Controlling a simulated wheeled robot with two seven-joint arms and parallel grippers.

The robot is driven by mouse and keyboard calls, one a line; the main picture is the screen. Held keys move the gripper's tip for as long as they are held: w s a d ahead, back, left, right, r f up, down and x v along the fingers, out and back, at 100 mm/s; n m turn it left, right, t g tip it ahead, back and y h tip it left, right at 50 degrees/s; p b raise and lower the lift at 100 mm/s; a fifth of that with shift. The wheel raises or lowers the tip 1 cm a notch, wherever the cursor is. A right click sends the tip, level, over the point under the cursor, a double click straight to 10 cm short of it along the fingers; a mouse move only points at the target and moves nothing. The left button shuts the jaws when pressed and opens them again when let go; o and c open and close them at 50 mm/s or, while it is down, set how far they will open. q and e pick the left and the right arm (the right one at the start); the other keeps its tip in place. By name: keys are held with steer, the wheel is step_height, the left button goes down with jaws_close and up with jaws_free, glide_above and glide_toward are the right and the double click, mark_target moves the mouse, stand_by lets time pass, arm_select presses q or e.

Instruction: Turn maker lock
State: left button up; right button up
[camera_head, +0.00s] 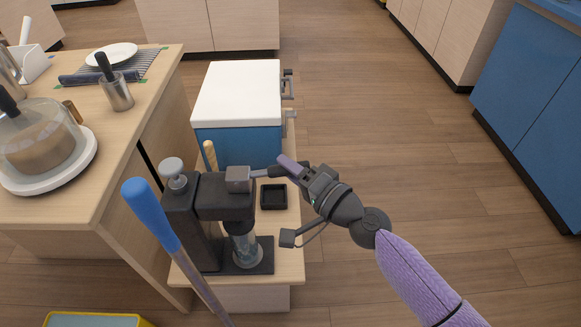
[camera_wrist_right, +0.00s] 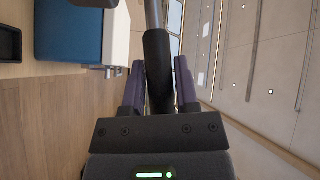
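The maker (camera_head: 208,203) is a dark grey, upright machine on a small wooden stand, with a clear cylinder (camera_head: 245,246) under its head. A grey block (camera_head: 238,179) on its top carries a lever that points right and ends in a black grip. My right gripper (camera_head: 290,170) is at that grip, right of the maker. In the right wrist view the black grip (camera_wrist_right: 158,65) lies between the two purple fingers, which appear to press on both its sides. A metal rod runs on from the grip. My left gripper is not in view.
A blue box with a white lid (camera_head: 238,93) stands behind the maker. A small black tray (camera_head: 273,197) lies beside it. A blue-handled tool (camera_head: 149,207) rises at the front left. A counter (camera_head: 150,120) with a cake dome (camera_head: 38,145) is left. Floor at right is clear.

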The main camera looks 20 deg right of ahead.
jaws_close()
stand_by(0.6)
stand_by(0.3)
